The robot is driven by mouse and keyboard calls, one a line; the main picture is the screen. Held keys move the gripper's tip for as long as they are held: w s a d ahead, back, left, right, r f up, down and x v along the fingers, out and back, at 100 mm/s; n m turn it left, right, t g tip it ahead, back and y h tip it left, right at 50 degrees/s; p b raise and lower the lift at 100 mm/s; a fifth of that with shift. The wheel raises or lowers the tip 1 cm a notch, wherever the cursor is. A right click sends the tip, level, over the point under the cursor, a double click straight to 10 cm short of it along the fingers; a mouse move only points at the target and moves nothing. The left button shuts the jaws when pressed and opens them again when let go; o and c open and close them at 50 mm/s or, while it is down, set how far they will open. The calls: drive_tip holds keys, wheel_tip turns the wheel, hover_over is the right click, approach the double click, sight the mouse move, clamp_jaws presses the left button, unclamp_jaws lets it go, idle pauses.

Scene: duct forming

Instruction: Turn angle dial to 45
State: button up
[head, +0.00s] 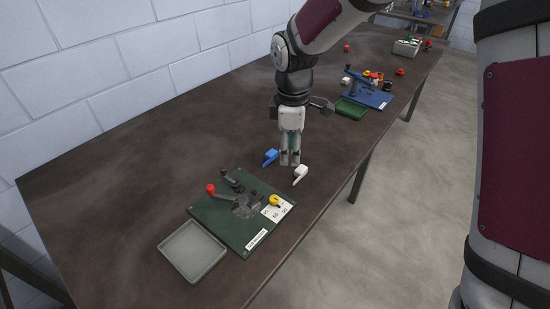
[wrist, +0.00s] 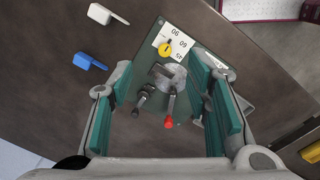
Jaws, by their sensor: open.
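The angle dial is a yellow knob (head: 274,201) on a white number plate (head: 269,213) at the right side of a dark green board (head: 205,210). In the wrist view the yellow knob (wrist: 166,48) sits beside the printed numbers 90, 60 and 45. Its exact pointing direction is too small to tell. My gripper (head: 290,160) is above the table, behind and right of the board in the head view, apart from the dial. In the wrist view my gripper (wrist: 165,88) has its teal-padded fingers wide apart, with nothing between them.
A red-knobbed lever (head: 211,188) and dark clamp parts stand on the board. A grey tray (head: 193,250) lies in front. A blue-handled tool (head: 270,157) and a white-handled tool (head: 300,173) lie near my gripper. A blue board (head: 368,94) and green tray (head: 351,108) are farther back.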

sight(274, 198)
drive_tip(key=a+f+n+p, duration=0.1)
drive_tip(key=f, duration=0.5)
drive_tip(key=a+f+p, duration=0.1)
drive_tip(key=f, duration=0.6)
drive_tip(key=a+f+n+p, duration=0.1)
drive_tip(key=a+f, duration=0.1)
drive_tip(key=f, duration=0.4)
drive_tip(key=shift+w+a+f+n+g, duration=0.1)
drive_tip(key=shift+w+f+n+g, duration=0.1)
drive_tip(key=shift+w+n+g, duration=0.15)
clamp_jaws()
